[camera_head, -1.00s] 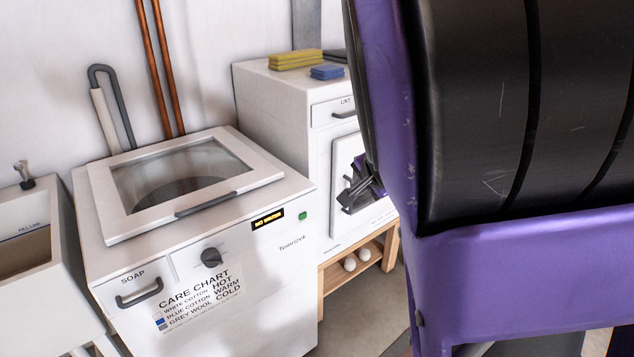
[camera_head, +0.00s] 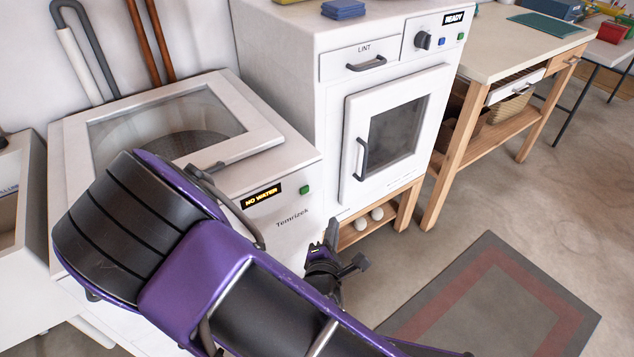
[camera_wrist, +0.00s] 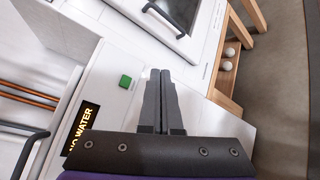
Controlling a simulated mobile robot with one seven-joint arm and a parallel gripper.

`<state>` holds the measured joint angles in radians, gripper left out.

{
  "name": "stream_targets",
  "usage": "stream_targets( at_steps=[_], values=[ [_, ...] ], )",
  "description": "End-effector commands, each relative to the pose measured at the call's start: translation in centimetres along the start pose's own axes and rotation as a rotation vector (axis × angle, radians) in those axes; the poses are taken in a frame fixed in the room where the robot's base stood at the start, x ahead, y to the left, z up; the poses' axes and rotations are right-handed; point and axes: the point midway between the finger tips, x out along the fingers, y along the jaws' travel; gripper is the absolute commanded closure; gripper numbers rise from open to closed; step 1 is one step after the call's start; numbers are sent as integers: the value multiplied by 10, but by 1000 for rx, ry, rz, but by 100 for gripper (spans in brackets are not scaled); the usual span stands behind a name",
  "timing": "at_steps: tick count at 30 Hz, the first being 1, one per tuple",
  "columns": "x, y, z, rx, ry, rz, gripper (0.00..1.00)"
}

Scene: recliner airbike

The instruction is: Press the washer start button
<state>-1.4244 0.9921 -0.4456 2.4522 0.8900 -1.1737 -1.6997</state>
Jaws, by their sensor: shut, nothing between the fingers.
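The washer (camera_head: 290,225) is a white top-loading machine at the left of the head view, its glass lid (camera_head: 165,125) closed. A small green button (camera_head: 304,190) sits on its front panel, right of a display (camera_head: 261,196) reading "NO WATER". In the wrist view the green button (camera_wrist: 125,81) is just left of my gripper's fingers, and the display (camera_wrist: 84,127) is below left. My gripper (camera_wrist: 160,72) is shut and empty, in front of the washer's panel; it also shows in the head view (camera_head: 331,232), right of and below the button. The washer's knob and soap drawer are hidden behind my arm.
A white dryer (camera_head: 335,110) with a "READY" display stands right of the washer. A wooden-legged table (camera_head: 500,60) is farther right. A utility sink (camera_head: 12,200) is at the left edge. A grey and red mat (camera_head: 490,310) lies on the open floor at right.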

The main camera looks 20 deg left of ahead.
Motion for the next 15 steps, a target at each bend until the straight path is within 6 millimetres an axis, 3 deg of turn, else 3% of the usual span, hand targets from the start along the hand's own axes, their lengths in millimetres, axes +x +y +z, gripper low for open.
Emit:
stream_targets(
  at_steps=[9, 15],
  values=[
    [2, 1, 0, 5, -3, -1, 100],
    [16, 11, -9, 8, -5, 0, 100]
  ],
)
